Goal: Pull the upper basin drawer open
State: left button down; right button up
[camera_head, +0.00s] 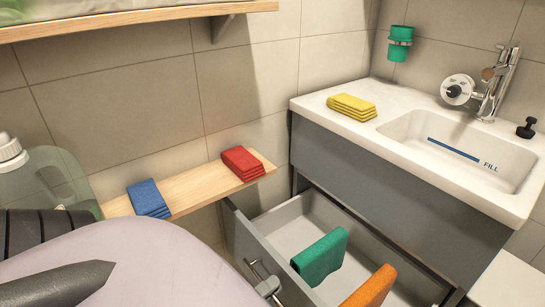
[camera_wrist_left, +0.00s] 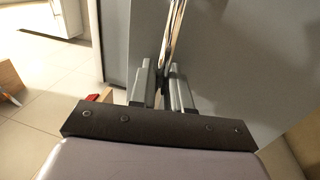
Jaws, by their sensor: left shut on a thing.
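The basin drawer (camera_head: 290,228) stands pulled out from the grey cabinet (camera_head: 380,195) under the washbasin. Its light interior shows. A metal bar handle (camera_head: 252,268) runs along its grey front. My left gripper (camera_head: 268,287) is at this handle; my pale arm covers the lower left of the head view. In the left wrist view, the two grey fingers of my left gripper (camera_wrist_left: 164,88) are closed around the shiny handle bar (camera_wrist_left: 174,38), beside the grey drawer front (camera_wrist_left: 235,70). My right gripper is not in view.
A green cloth (camera_head: 320,257) and an orange cloth (camera_head: 370,288) are at the drawer. A wooden shelf (camera_head: 195,192) at the left holds blue (camera_head: 148,198) and red (camera_head: 242,163) cloths. A yellow cloth stack (camera_head: 351,106) lies on the white basin (camera_head: 490,160). A clear bottle (camera_head: 55,180) stands left.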

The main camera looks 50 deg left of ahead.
pick_arm(q)
jog(key=c, duration=1.2)
grip_release()
jog(key=shift+c, duration=0.2)
jog(key=v, duration=0.7)
jog(key=shift+s, duration=0.1)
